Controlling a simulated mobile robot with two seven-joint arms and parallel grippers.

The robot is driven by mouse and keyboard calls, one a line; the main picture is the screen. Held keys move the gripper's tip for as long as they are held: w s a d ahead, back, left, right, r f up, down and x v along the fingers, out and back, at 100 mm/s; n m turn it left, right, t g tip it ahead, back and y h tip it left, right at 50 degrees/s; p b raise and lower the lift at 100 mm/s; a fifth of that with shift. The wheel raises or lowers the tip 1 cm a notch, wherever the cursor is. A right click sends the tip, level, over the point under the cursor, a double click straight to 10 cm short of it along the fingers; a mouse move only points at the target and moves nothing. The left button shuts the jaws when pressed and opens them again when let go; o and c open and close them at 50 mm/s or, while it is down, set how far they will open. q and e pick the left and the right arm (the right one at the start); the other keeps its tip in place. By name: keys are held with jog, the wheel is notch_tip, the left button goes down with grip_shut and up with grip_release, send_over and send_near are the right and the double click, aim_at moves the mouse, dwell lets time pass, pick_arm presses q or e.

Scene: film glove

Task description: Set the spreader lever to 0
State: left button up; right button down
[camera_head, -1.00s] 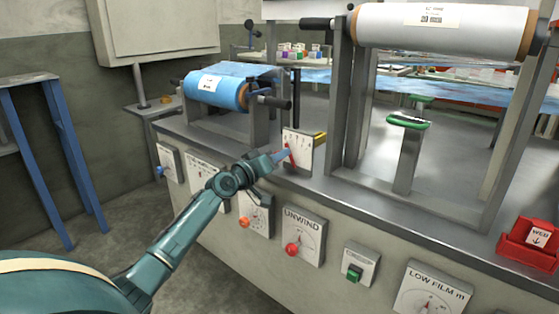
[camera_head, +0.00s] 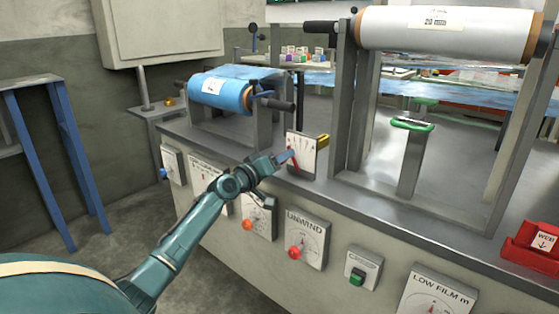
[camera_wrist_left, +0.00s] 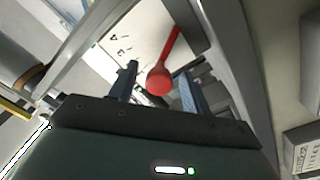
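The spreader lever is a red lever on a white upright scale plate (camera_head: 303,152) at the front edge of the machine bench. In the left wrist view the lever (camera_wrist_left: 167,62) has a round red knob at its near end, and the digits 3 and 4 show on the plate left of it. My left gripper (camera_wrist_left: 160,84) is open, with one finger on each side of the knob and a small gap to each. In the head view the left gripper (camera_head: 287,156) is at the plate and partly hides the lever. The lever's exact reading cannot be told. My right gripper is not in view.
A blue film roll (camera_head: 221,93) stands behind and left of the plate. A frame with a large white roll (camera_head: 445,30) stands to the right. Below, the front panel carries the UNWIND dial (camera_head: 307,238) and other knobs. A red tray (camera_head: 530,247) sits at far right.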

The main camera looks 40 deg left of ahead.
pick_arm(q)
jog(key=s+a+p, duration=0.1)
jog(key=s, duration=1.2)
jog(key=shift+a+f, duration=0.15)
jog(key=shift+a, duration=0.05)
jog(key=shift+s, duration=0.1)
dwell(0.3)
